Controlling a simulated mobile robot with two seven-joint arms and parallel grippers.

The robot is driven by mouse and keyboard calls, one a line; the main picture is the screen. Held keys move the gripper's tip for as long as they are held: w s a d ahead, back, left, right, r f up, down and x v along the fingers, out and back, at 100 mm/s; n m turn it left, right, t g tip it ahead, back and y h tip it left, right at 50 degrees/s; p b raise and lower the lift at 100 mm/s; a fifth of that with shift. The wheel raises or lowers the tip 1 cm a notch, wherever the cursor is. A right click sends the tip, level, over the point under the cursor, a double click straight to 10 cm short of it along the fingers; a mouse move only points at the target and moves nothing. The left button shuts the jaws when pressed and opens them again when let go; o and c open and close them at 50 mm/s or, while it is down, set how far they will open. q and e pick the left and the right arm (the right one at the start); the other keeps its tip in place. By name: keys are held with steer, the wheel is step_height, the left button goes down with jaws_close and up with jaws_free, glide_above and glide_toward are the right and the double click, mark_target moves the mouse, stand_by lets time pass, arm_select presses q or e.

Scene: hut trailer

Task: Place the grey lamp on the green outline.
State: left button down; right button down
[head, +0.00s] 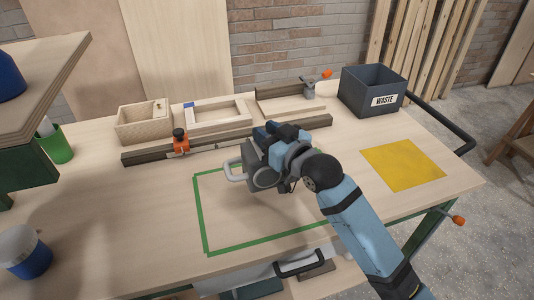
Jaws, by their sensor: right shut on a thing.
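The grey lamp (262,176) is a dark boxy thing with a pale loop handle on its left side. My right gripper (280,148), at the end of the blue arm, is shut on it and partly covers it. The lamp shows over the back part of the green outline (203,225), a green rectangle on the workbench. A shadow lies inside the outline below the lamp and arm. I cannot tell whether the lamp touches the bench. My arm hides the right side of the outline. My left gripper is not in view.
A dark rail with an orange clamp (181,141) runs behind the outline. Wooden trays stand behind it, with a dark waste bin (372,90) at back right. A yellow square (402,165) lies to the right. A blue-and-white jar (24,252) and a green cup (56,145) stand left.

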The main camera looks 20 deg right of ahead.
step_height(320, 180, down, 4)
steer(key=shift+f+b, duration=0.25)
steer(key=shift+b, duration=0.3)
steer(key=shift+f, duration=0.2)
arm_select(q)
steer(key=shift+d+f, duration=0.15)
arm_select(e)
steer(key=c, duration=0.8)
jaws_free()
steer(key=shift+f, duration=0.1)
steer(key=shift+c, duration=0.2)
arm_select(q)
steer(key=shift+p, duration=0.6)
arm_select(e)
steer(key=v, duration=1.2)
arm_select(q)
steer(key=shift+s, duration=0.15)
arm_select(e)
steer(key=shift+s, duration=0.15)
